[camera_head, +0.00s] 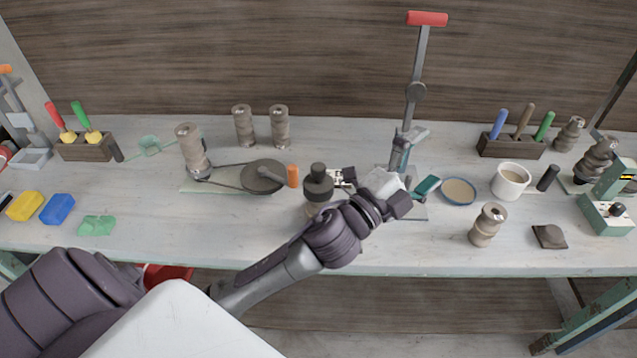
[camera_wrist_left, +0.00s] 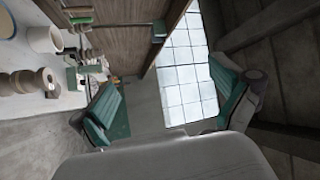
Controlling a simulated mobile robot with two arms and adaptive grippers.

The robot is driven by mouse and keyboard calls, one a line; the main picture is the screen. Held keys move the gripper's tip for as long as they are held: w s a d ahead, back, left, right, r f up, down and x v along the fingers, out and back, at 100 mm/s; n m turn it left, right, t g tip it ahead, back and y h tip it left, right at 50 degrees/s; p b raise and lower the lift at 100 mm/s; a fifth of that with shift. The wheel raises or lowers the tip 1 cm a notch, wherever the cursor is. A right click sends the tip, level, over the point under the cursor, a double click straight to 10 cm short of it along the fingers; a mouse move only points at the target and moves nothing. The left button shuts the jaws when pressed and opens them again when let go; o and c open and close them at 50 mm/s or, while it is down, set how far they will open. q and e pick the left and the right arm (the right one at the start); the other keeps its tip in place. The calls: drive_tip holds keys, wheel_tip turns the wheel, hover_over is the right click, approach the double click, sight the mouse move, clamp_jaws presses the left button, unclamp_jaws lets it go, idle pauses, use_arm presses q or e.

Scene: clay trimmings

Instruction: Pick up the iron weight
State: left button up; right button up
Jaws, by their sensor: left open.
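A dark, round, knobbed piece (camera_head: 318,180) stands on the bench just left of my left wrist, its lower part partly hidden. It looks like the iron weight, but I cannot be sure. My left gripper (camera_head: 388,180) reaches over the bench middle in the head view, to the right of that piece and apart from it. In the left wrist view the gripper (camera_wrist_left: 168,100) has its green-padded fingers wide apart, with nothing between them. That view looks sideways along the bench toward a window and does not clearly show the knobbed piece. My right gripper is not in view.
A lever press (camera_head: 415,90) stands behind my gripper. To the right are a blue-rimmed dish (camera_head: 459,190), a mug (camera_head: 510,180), a turned spool (camera_head: 488,225) and a dark flat piece (camera_head: 550,236). A grey disc (camera_head: 263,176) lies left.

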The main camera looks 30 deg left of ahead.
use_arm(q)
drive_tip(key=s+d+r+m+g+h, duration=0.2)
drive_tip(key=d+r+m+g+h, duration=0.5)
drive_tip(key=m+h, duration=0.65)
drive_tip(key=m+g+y, duration=1.3)
drive_tip(key=m+y, duration=0.7)
drive_tip(key=y, duration=0.1)
hover_over(319, 175)
drive_tip(key=w+a, duration=0.1)
drive_tip(key=w, duration=0.1)
drive_tip(key=f, duration=0.8)
drive_tip(key=shift+s+a+f, duration=0.1)
drive_tip(key=shift+a+f, duration=0.05)
drive_tip(key=shift+a, duration=0.05)
wheel_tip(319, 175, down, 8)
drive_tip(key=shift+r+p, duration=0.1)
drive_tip(key=shift+p, duration=1.05)
drive_tip(key=f+p, duration=0.2)
drive_tip(key=f, duration=0.1)
drive_tip(key=f+p, duration=0.1)
drive_tip(key=shift+s+d+f, duration=0.2)
drive_tip(key=shift+s+f, duration=0.1)
drive_tip(key=shift+f, duration=0.45)
drive_tip(key=shift+w, duration=0.1)
drive_tip(key=c, duration=1.7)
drive_tip(key=shift+w+r, duration=0.1)
drive_tip(key=shift+r, duration=0.05)
drive_tip(key=shift+c, duration=0.6)
